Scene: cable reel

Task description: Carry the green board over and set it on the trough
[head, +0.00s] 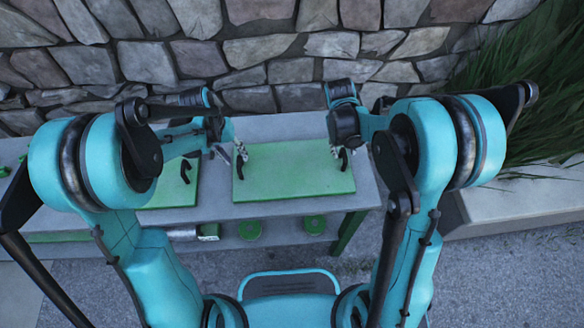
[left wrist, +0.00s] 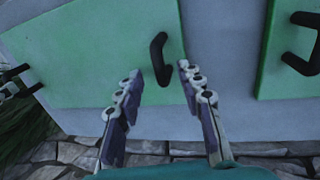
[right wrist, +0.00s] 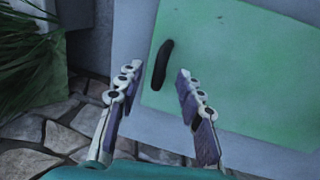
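A flat green board (head: 290,178) lies on the grey table (head: 290,127), with a black handle near each side. My left gripper (head: 232,156) is at its left handle (head: 241,165). In the left wrist view this handle (left wrist: 160,58) stands between and just beyond the open fingertips (left wrist: 160,72). My right gripper (head: 338,153) is at the right handle (head: 344,162). In the right wrist view that handle (right wrist: 162,65) lies between the open fingertips (right wrist: 158,74). Neither gripper is closed on a handle. I cannot clearly identify the trough.
A second green board (head: 170,196) with a black handle lies to the left on the table. A lower shelf holds green pieces (head: 250,230). A stone wall (head: 280,60) stands behind. A pale concrete kerb (head: 510,198) and tall grass (head: 545,90) are at the right.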

